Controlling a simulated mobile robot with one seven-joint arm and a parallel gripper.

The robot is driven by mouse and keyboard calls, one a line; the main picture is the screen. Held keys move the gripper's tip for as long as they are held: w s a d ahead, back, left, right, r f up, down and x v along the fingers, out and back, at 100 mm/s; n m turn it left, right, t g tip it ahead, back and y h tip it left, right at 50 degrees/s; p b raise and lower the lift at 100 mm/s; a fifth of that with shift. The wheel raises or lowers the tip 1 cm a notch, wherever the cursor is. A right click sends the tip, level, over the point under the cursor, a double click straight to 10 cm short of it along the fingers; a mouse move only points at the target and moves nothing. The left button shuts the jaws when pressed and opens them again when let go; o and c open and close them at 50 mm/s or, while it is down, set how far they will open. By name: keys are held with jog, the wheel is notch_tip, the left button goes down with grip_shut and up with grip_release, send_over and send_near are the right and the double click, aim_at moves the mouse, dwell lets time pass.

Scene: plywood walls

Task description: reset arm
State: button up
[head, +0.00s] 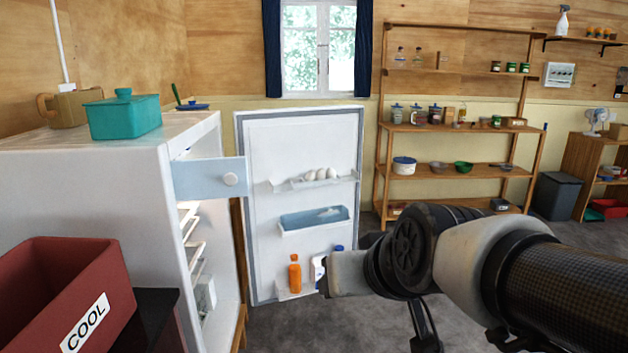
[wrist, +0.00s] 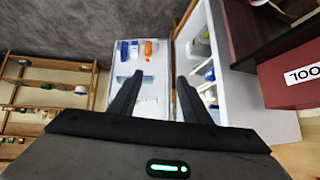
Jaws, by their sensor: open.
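My arm reaches in from the right in the head view, with my gripper (head: 328,274) in front of the lower part of the open fridge door (head: 250,150). In the wrist view my gripper (wrist: 157,82) shows two black fingers spread apart with nothing between them. The white fridge (head: 80,190) stands at the left with its door swung wide. The door shelves hold eggs (head: 320,174), an orange bottle (head: 295,273) and a white bottle (head: 318,268) partly hidden by my gripper. The fridge interior also shows in the wrist view (wrist: 205,60).
A red bin marked COOL (head: 60,295) sits at the lower left on a dark surface. A teal container (head: 123,116) and a brown pot (head: 68,108) stand on the fridge. A wooden shelf unit (head: 450,128) stands at the back. Grey floor (head: 330,325) is open below my arm.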

jog(key=s+d+f+m+g+h, duration=0.2)
jog(key=s+d+f+g+h, duration=0.1)
jog(key=s+d, duration=0.7)
notch_tip(320, 180, up, 21)
jog(key=a+p, duration=0.1)
jog(key=p, duration=2)
jog(key=shift+s, duration=0.4)
jog(key=c, duration=0.3)
jog(key=shift+a, duration=0.2)
